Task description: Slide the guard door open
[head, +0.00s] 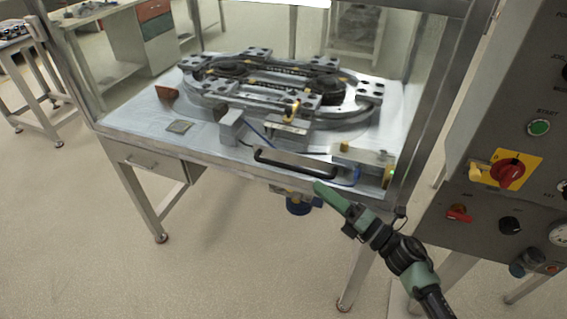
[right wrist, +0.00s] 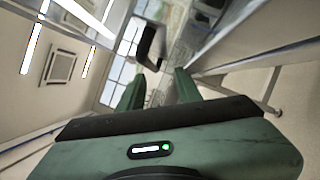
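The guard door is a clear panel in a grey metal frame on the front of the machine table, with its bottom rail (head: 225,157) along the table's front edge. Its long black handle (head: 295,164) is mounted low on the door, and it also shows in the right wrist view (right wrist: 149,46). My left gripper is out of view.
A grey control cabinet (head: 510,140) with a red and yellow switch (head: 508,172) stands close on the right. The floor in front is clear.

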